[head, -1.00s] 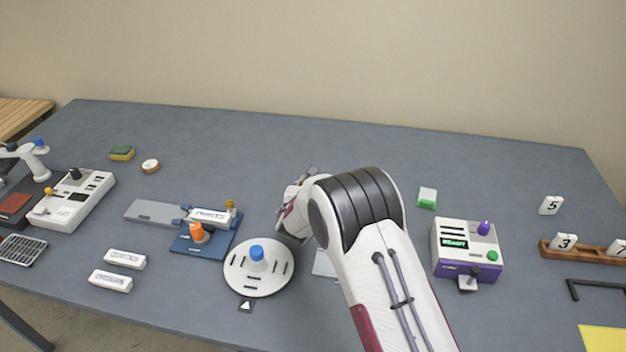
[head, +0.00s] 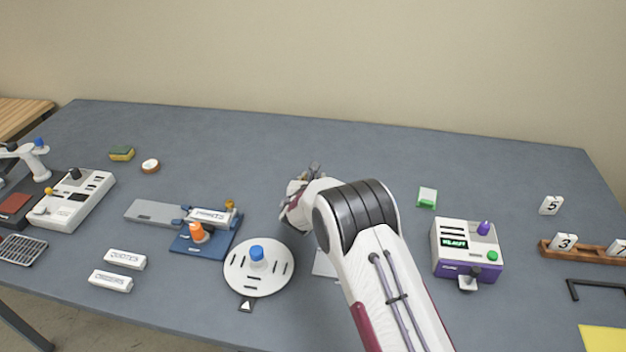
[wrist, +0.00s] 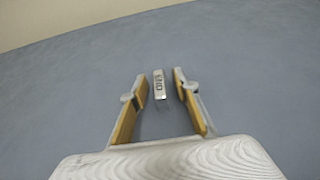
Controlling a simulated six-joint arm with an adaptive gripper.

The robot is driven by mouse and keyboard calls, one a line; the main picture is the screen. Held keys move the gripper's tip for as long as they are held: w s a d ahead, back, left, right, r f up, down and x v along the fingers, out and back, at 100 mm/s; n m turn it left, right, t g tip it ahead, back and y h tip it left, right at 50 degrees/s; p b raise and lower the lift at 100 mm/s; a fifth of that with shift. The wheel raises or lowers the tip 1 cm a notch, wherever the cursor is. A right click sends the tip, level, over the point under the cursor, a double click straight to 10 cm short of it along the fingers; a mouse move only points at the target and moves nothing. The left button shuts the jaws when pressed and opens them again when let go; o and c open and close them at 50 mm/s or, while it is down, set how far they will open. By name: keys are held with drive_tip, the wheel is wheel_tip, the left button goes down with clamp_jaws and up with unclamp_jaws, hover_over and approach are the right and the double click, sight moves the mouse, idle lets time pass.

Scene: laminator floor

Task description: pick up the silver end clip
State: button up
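The silver end clip (wrist: 159,86) shows in the wrist view as a small upright block with dark lettering on its face. It stands on the grey-blue table between the two fingertips and slightly beyond them. My gripper (wrist: 160,90) is open, with one yellow-padded finger on each side of the clip and a gap on both sides. In the head view my gripper (head: 300,190) is left of the arm's elbow. I cannot make out the clip there; the arm and gripper seem to hide it.
A round white turntable (head: 240,277) with a blue knob stands left of the arm. A blue fixture (head: 190,243) with an orange knob is further left. A purple-and-white control box (head: 466,250) and a green-and-white block (head: 427,198) are to the right. The table's back is clear.

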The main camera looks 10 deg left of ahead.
clamp_jaws()
drive_tip(key=shift+r, duration=0.1)
wheel_tip(320, 180, up, 18)
idle(1.0)
idle(0.5)
